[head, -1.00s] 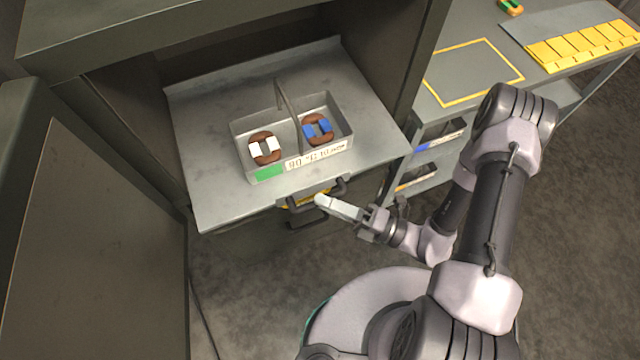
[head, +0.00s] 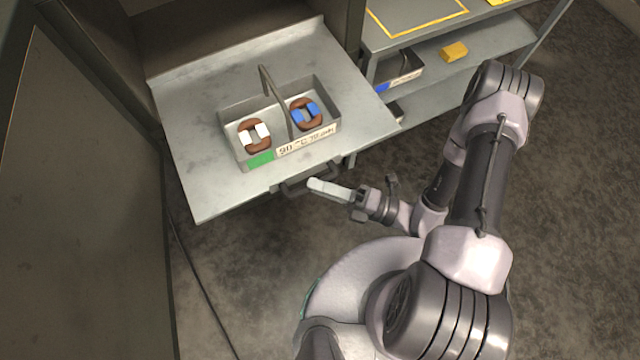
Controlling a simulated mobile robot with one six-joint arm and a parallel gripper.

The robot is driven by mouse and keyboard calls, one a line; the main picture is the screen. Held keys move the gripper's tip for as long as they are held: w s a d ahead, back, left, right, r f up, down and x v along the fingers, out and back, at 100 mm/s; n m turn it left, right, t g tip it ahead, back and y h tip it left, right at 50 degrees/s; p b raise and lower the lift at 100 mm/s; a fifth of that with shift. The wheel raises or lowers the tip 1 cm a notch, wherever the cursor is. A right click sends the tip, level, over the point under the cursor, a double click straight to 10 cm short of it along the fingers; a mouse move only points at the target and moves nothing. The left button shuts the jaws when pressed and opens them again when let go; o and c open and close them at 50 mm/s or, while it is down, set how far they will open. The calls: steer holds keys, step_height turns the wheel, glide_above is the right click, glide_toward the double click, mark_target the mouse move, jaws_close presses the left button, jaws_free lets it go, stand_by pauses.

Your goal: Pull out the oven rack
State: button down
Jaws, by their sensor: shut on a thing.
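The oven rack (head: 205,180) is a grey metal sheet that extends well out of the open oven chamber (head: 215,30). A dark handle (head: 308,178) sits under its front edge. My gripper (head: 318,187) is shut on this handle; the exact contact of the fingers is partly hidden. A metal tray (head: 230,158) with a carrying bar, a green patch and a white label stands upright on the rack. It holds a brown ring with white pieces (head: 254,135) and a brown ring with blue pieces (head: 305,114), one on each side of the bar.
The open oven door (head: 80,200) stands on the left. A grey shelf bench (head: 460,60) on the right carries a yellow block (head: 454,52) and a labelled bin (head: 402,75). A cable (head: 200,280) runs along the floor.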

steer(key=shift+s, duration=0.1)
stand_by(0.3)
steer(key=c, duration=1.6)
jaws_free()
steer(key=shift+c, duration=0.2)
steer(key=p+v, duration=0.2)
steer(key=v, duration=1.5)
steer(key=shift+d, duration=0.25)
